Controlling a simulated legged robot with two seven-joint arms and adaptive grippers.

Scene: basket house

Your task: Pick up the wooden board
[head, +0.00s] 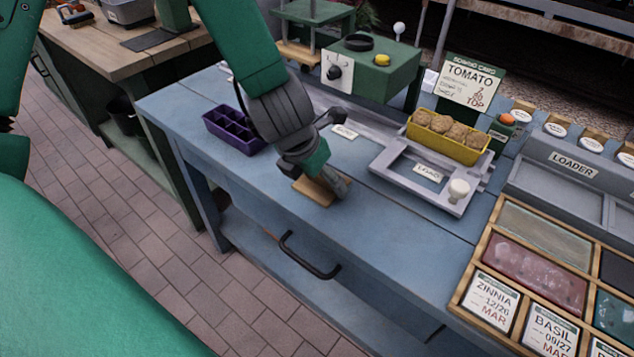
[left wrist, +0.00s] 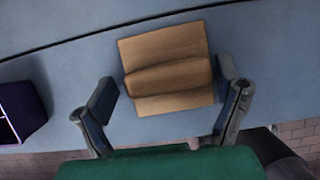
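The wooden board (head: 310,191) lies on the blue bench top near its front edge, partly covered by my left gripper in the head view. It shows whole in the left wrist view (left wrist: 165,47) as a light brown block with a raised rounded bar across it. My left gripper (head: 330,180) is over the board, pointing down. In the left wrist view its two fingers (left wrist: 170,97) are spread apart, one on each side of the board's near part. Whether the right finger touches the board's edge I cannot tell. My right gripper is not in view.
A purple divided tray (head: 228,142) stands left of my gripper. A green machine (head: 375,78) stands behind. A drawer handle (head: 308,262) juts from the bench front.

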